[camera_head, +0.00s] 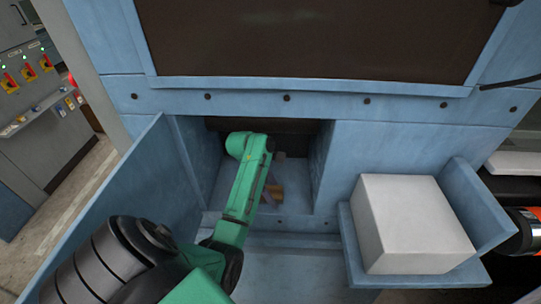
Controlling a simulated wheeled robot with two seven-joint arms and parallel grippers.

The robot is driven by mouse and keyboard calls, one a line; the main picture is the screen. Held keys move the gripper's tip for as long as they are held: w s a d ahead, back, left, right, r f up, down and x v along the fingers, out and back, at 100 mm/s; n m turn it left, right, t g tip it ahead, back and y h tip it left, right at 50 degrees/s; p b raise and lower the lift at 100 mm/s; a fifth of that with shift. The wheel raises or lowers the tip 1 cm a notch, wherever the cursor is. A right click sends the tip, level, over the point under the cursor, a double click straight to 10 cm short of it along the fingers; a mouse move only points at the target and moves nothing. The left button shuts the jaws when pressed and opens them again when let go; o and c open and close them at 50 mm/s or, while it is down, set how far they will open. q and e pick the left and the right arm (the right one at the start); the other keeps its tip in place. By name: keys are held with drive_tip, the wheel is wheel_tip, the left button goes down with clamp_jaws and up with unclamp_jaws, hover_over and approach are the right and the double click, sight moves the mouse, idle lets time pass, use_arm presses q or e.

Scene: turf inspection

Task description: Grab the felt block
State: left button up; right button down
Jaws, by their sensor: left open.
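A small brownish-orange block (274,192) sits low in the blue recess at the middle of the view, partly hidden by my left arm. It is too small to tell whether it is felt. My green left arm comes in from the lower left and reaches into the recess. My left gripper (267,184) is at its far end, open and close beside the brownish block. The fingers are small and dim, and I cannot tell whether they touch it. My right gripper is not in view.
A large pale block (410,215) stands on a blue side shelf (420,277) at the right. The recess has blue walls close on both sides. A blue panel (115,225) stands left of my arm. A black and orange cylinder (525,228) is at the right edge.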

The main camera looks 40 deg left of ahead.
use_arm(q)
drive_tip(key=shift+w+a+f, duration=0.1)
drive_tip(key=shift+a+f, duration=0.05)
drive_tip(key=shift+f, duration=0.05)
drive_tip(key=c, duration=1.3)
drive_tip(key=shift+r, duration=0.1)
